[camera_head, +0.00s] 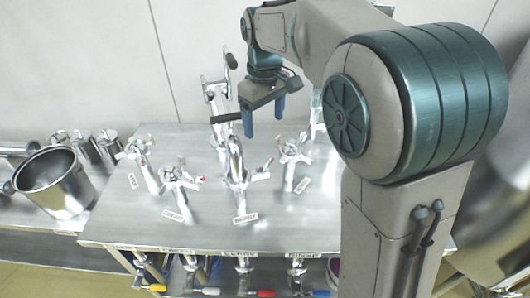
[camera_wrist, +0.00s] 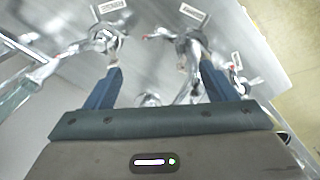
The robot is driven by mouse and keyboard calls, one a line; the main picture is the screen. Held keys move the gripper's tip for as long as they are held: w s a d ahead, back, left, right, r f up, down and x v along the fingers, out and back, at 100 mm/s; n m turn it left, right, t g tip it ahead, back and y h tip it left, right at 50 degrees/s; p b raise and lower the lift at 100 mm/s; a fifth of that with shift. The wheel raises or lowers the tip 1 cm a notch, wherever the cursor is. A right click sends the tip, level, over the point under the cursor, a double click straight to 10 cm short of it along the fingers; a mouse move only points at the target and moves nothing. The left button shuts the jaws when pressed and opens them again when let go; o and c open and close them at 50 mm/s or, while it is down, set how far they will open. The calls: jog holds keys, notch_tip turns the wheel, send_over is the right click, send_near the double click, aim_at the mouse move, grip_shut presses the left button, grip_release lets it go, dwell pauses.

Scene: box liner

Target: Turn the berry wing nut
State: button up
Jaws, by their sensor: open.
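Several chrome valve fittings with wing-shaped handles stand on the metal table, each near a small label. A tall middle fitting (camera_head: 236,165), a right one (camera_head: 292,152), a left one (camera_head: 180,180) and a far-left one (camera_head: 146,170) show in the head view. My gripper (camera_head: 262,116) is open and empty, above the back of the table. In the wrist view its blue fingers (camera_wrist: 160,68) point toward two winged fittings (camera_wrist: 102,40) (camera_wrist: 190,48), apart from each other; contact cannot be told.
The metal table (camera_head: 130,228) has more fittings with coloured handles below its front edge. A steel pot (camera_head: 55,185) stands at the left. A tall chrome fitting (camera_head: 216,95) rises at the back, close left of my gripper. A wall stands behind.

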aim_at(265, 162)
notch_tip(265, 162, down, 13)
jog(key=shift+f+p, duration=0.15)
jog(key=shift+p, duration=0.5)
jog(key=c, duration=1)
